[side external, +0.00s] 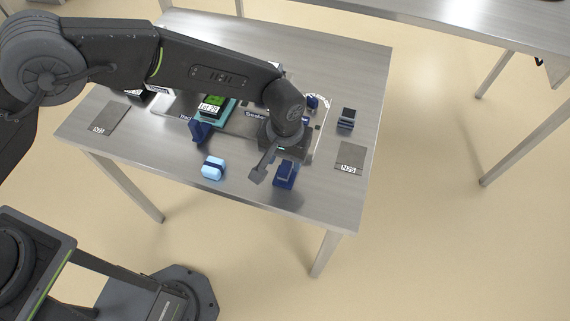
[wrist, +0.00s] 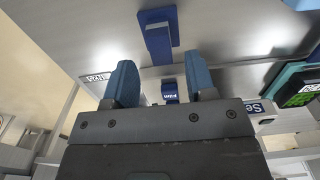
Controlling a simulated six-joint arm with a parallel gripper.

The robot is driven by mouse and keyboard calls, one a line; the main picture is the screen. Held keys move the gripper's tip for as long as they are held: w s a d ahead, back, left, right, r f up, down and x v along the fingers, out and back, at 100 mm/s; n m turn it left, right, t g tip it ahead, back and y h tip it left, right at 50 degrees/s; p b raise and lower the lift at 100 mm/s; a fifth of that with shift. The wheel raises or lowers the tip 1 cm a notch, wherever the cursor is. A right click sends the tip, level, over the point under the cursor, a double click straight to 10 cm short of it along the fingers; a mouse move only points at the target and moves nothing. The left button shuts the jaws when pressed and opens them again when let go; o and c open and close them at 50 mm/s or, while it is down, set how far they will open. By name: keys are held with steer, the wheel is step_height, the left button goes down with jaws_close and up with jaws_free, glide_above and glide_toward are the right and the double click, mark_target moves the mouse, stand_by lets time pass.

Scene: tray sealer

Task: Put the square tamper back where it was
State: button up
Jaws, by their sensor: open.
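My gripper (side external: 288,152) is over the front right part of the table. In the wrist view its two blue fingers (wrist: 162,75) stand apart with nothing held between them. A dark blue block with a raised bar (side external: 285,175) sits near the table's front edge, just in front of my gripper. It also shows beyond the fingers in the wrist view (wrist: 158,32). A smaller dark blue piece with a white label (wrist: 170,91) shows in the gap between the fingers, apart from them. I cannot tell for sure which blue piece is the square tamper.
A light blue rounded piece (side external: 213,168) lies left of my gripper. A dark blue stand (side external: 200,131) and a teal unit with a green display (side external: 211,106) are behind it. The N25 plate (side external: 351,157) and a dark block (side external: 346,118) are at the right.

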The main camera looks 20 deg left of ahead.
mark_target(285, 167)
step_height(285, 167, up, 8)
steer(key=shift+f, duration=0.25)
steer(key=s+a+r+t+h, duration=0.1)
steer(key=s+a+r+t, duration=0.15)
steer(key=a+r, duration=1.6)
steer(key=s+a+r+t+y, duration=0.1)
steer(key=s+a+r+t, duration=0.1)
steer(key=s+a, duration=1.2)
steer(key=s+t, duration=0.1)
steer(key=s, duration=0.2)
